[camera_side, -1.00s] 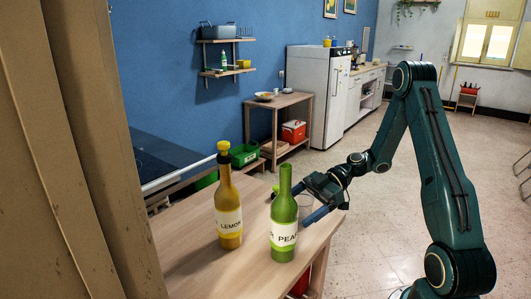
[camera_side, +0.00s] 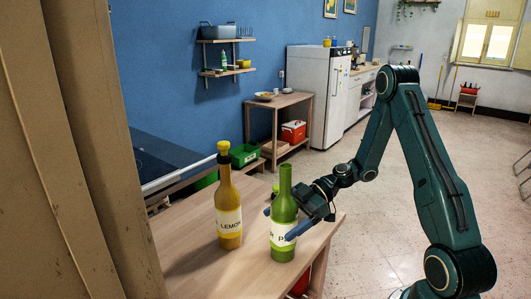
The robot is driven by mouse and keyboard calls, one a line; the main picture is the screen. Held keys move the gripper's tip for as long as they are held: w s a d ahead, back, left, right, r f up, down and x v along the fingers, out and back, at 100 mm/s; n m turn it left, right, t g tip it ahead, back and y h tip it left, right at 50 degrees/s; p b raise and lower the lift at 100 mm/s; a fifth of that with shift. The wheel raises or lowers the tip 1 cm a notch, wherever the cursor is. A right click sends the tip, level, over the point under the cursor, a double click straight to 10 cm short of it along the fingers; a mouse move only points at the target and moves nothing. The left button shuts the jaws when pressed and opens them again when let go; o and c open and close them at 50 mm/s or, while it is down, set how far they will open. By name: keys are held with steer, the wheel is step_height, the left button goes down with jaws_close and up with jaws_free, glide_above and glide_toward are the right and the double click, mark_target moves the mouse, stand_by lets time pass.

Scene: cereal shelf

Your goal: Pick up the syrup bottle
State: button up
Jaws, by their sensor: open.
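Two syrup bottles stand upright on the wooden table (camera_side: 195,262). The green bottle (camera_side: 283,247) has a white label starting "P", partly covered by a finger. The yellow bottle (camera_side: 226,190) with a yellow cap and a "LEMON" label stands to its left. My gripper (camera_side: 279,225) is open at the green bottle, reaching in from the right. One blue finger crosses in front of the bottle's label, and the other finger's tip shows behind the bottle at its left. Whether either finger touches the glass I cannot tell.
The yellow bottle stands close to the left of the green one. A brown panel (camera_side: 85,150) fills the left foreground. A green crate (camera_side: 243,155) and a side table (camera_side: 280,103) with a red box (camera_side: 293,132) are farther back. The table's near left part is bare.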

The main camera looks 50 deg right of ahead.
mark_target(285, 184)
steer(key=shift+c, duration=0.2)
steer(key=c, duration=1.5)
steer(key=shift+o, duration=0.2)
steer(key=shift+r, duration=0.15)
steer(key=shift+r, duration=4.9)
